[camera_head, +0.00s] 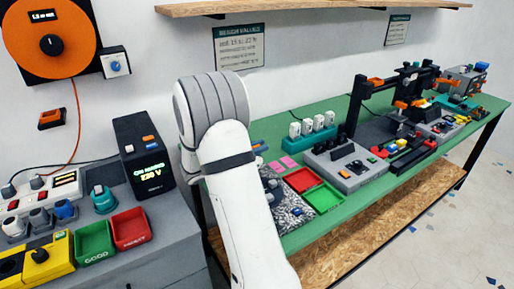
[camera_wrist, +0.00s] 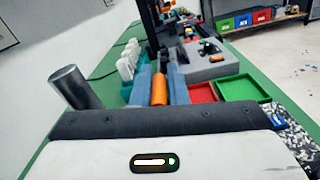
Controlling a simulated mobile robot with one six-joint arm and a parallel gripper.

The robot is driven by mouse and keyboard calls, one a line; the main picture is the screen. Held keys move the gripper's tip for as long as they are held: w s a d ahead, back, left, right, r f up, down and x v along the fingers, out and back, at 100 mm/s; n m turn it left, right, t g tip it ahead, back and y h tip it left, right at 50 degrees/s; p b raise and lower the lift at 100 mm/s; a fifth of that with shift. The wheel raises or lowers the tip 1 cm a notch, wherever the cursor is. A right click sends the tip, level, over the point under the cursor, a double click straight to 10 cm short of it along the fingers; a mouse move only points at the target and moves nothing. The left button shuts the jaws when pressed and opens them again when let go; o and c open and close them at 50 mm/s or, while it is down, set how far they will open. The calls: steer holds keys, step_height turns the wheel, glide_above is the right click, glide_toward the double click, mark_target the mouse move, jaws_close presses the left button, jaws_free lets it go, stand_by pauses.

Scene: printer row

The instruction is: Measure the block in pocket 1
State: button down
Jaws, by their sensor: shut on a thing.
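My gripper (camera_wrist: 160,85) shows in the wrist view as two blue-grey fingers. They are shut on an orange rounded piece (camera_wrist: 159,92). In the head view my white arm hides most of the gripper; a small bit of blue and orange (camera_head: 262,149) shows at its right edge, over the green bench. A grey panel device with knobs (camera_head: 349,165) stands on the bench to the right. It also shows in the wrist view (camera_wrist: 212,68), beyond the fingers. I cannot tell which place is pocket 1, or whether the orange piece is its block.
A teal rack with white pieces (camera_head: 311,127) stands behind the grey device. A red tray (camera_head: 299,180) and a green tray (camera_head: 324,197) lie in front. A speckled bed (camera_head: 290,214) is beside my arm. A silver cylinder (camera_wrist: 75,86) stands at left in the wrist view.

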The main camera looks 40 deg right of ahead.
steer(key=shift+r, duration=0.1)
steer(key=shift+w+r+p, duration=0.1)
steer(key=shift+r+p, duration=0.55)
steer(key=shift+r, duration=0.7)
steer(key=c, duration=1.5)
jaws_free()
steer(key=shift+o, duration=0.2)
steer(key=shift+a+f, duration=0.1)
steer(key=shift+a, duration=0.05)
steer(key=a+b, duration=0.1)
steer(key=a, duration=0.6)
steer(key=shift+w+a, duration=0.2)
steer(key=shift+a, duration=0.05)
